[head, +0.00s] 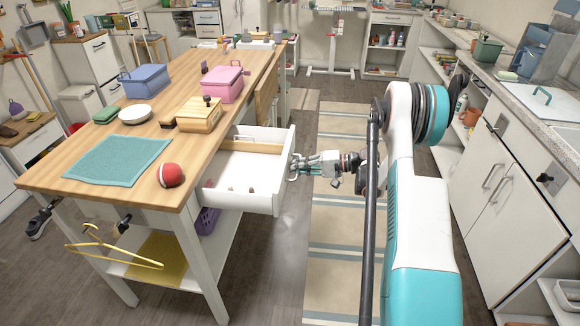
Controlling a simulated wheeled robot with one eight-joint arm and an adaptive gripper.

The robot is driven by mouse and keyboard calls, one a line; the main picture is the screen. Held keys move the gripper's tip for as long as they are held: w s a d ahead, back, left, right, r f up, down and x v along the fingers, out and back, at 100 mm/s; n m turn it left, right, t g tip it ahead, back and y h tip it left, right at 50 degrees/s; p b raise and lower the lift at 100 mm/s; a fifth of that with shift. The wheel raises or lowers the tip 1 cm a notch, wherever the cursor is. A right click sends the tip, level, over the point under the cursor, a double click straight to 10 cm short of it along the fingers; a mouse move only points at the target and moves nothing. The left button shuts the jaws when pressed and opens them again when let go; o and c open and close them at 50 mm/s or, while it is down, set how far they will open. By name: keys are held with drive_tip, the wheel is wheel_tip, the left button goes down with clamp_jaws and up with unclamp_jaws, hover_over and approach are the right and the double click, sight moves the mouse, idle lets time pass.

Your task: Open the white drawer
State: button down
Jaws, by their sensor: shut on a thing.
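The white drawer (240,199) stands pulled out from the right side of the wooden-topped island, in the middle of the head view. Its inside shows, with a few small items on its floor. My gripper (296,168) is at the drawer's front panel, on the outer side, shut on the handle. The handle itself is mostly hidden by the fingers. My arm reaches to it from the right.
On the wooden tabletop (205,83) are a red ball (170,174), a teal cloth (118,160), a wooden box (199,115), a pink box (223,83) and a blue box (147,81). A striped rug (335,235) covers open floor right of the drawer. White cabinets (510,205) line the right side.

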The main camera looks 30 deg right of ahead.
drive_tip(key=shift+d, duration=0.1)
drive_tip(key=c, duration=2)
unclamp_jaws()
drive_tip(key=shift+s+d, duration=0.1)
drive_tip(key=v, duration=1.1)
drive_tip(key=shift+s+d, duration=0.25)
drive_tip(key=shift+d, duration=0.05)
drive_tip(key=shift+r, duration=0.15)
